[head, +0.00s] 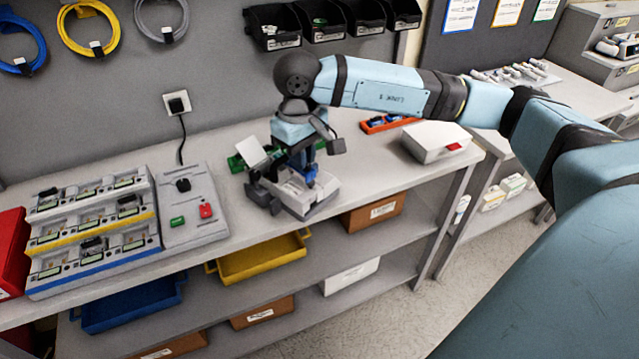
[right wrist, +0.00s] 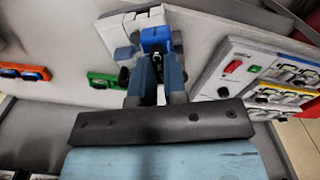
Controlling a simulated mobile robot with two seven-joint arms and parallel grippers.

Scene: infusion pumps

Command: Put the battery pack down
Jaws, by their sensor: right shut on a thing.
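My right gripper (head: 298,180) points down over the bench, left of its middle in the head view. It is shut on the battery pack, a small blue block (right wrist: 156,38) between its fingertips in the right wrist view. In the head view only a little blue (head: 311,172) shows, mostly hidden by the gripper. A light grey-white device (head: 322,190) lies directly under and around the fingertips; it also shows in the right wrist view (right wrist: 115,34). I cannot tell whether the pack touches it. My left gripper is not in view.
A green tray (right wrist: 104,80) lies beside the gripper. An orange tray (head: 372,129) with blue packs lies farther right, near a white box (head: 436,142). A charging rack (head: 92,232) and a panel with red and green buttons (head: 192,208) stand left. Bare bench (head: 365,178) lies right.

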